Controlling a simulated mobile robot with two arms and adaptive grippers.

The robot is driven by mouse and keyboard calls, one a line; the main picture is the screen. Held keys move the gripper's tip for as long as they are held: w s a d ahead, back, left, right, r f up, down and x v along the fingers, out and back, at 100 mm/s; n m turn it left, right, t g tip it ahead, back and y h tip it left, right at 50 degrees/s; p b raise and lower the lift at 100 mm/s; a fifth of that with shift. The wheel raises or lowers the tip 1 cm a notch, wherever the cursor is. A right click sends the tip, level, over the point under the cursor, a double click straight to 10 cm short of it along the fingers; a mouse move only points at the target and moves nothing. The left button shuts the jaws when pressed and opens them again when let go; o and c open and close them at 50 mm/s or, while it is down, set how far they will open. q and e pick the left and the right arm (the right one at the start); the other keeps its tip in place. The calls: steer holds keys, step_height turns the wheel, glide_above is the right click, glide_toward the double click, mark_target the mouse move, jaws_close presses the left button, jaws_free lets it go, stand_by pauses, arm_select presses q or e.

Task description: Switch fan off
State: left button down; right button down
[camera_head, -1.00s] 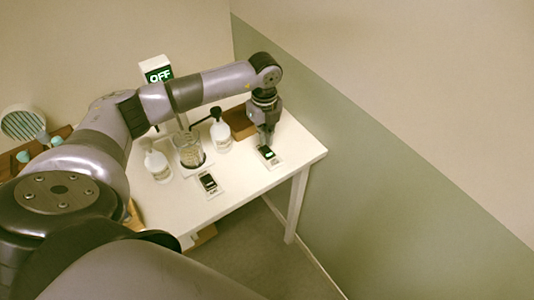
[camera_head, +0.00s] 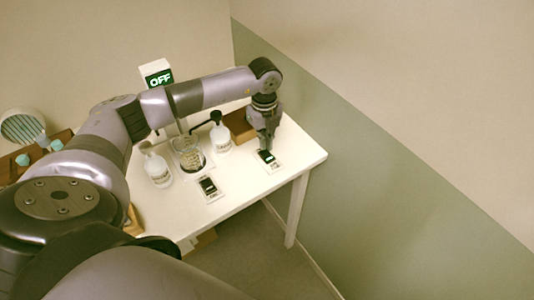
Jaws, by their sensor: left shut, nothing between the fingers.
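A switch plate (camera_head: 270,166) with a dark rocker and a lit green part lies on the white table near its right corner. My left gripper (camera_head: 265,147) points down, shut and empty, with its tips at or just above the far side of this switch; I cannot tell whether they touch. A second switch plate (camera_head: 209,192) with a dark rocker lies farther left near the front edge. The labels on both are too small to read. A round, slatted fan-like thing (camera_head: 22,127) stands at the far left. My right gripper is not in view.
A brown block (camera_head: 238,124) sits behind the gripper. The white table (camera_head: 235,190) has bare room between the switches.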

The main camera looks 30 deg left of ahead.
mark_target(265, 153)
arm_select(q)
steer(key=shift+s+f+b, duration=0.1)
steer(key=shift+f+b, duration=0.95)
steer(key=shift+f, duration=0.45)
stand_by(0.9)
steer(key=shift+r, duration=0.1)
steer(key=shift+r+p, duration=0.8)
steer(key=shift+r, duration=0.1)
steer(key=shift+r+p, duration=1.7)
steer(key=shift+r, duration=0.9)
steer(key=shift+f, duration=0.1)
